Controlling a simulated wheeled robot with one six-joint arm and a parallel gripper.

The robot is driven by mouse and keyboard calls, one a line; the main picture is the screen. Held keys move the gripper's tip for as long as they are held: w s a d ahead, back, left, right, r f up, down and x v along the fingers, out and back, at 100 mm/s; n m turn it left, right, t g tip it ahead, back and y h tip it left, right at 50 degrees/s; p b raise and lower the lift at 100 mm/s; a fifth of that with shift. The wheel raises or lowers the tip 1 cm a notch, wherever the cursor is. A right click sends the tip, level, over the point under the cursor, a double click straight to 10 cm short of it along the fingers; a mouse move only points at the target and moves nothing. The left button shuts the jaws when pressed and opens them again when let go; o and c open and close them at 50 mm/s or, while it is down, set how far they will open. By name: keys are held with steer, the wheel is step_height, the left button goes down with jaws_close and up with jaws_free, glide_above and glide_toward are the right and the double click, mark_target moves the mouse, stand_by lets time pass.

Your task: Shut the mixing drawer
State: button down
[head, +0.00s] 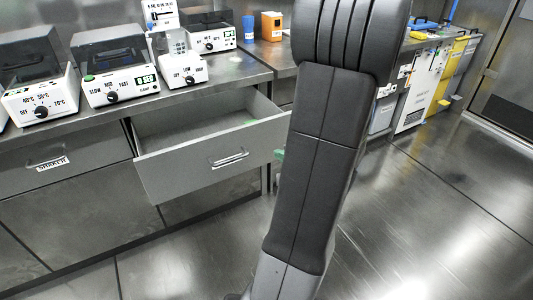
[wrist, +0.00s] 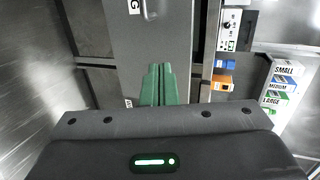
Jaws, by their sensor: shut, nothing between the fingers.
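The mixing drawer (head: 175,166) is pulled out from under the bench, its grey front and bar handle (head: 229,158) facing out. A small green patch (head: 250,122) shows inside the drawer, which otherwise looks empty. In the wrist view a grey drawer front (wrist: 150,40) carries a handle and a label ending in G. My gripper (wrist: 158,72) has its green fingers shut together with nothing between them, over the lower part of that front. I cannot tell whether they touch it. In the head view my arm hides most of the gripper; a bit of green shows beside the drawer's right end.
A closed drawer labelled SHAKER (head: 52,163) is to the left. The bench top (head: 240,76) holds several white devices with dials, a blue cup (head: 248,28) and an orange container (head: 271,26). Open metal floor (head: 430,220) lies to the right.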

steer(key=w+d+f, duration=0.1)
steer(key=w, duration=0.1)
steer(key=t+b, duration=0.1)
glide_toward(259, 136)
steer(key=shift+m, duration=0.4)
steer(key=x, duration=0.5)
steer(key=shift+w+a+f, duration=0.2)
steer(key=shift+w+a, duration=0.25)
steer(key=shift+w, duration=0.15)
steer(key=shift+w+a+b, duration=0.2)
steer(key=shift+w+b, duration=0.05)
steer(key=shift+b, duration=0.05)
steer(key=w+a, duration=0.8)
steer(key=w, duration=0.4)
steer(key=w+a, duration=0.8)
steer(key=w, duration=0.4)
steer(key=shift+w+r, duration=0.25)
steer(key=shift+w, duration=0.05)
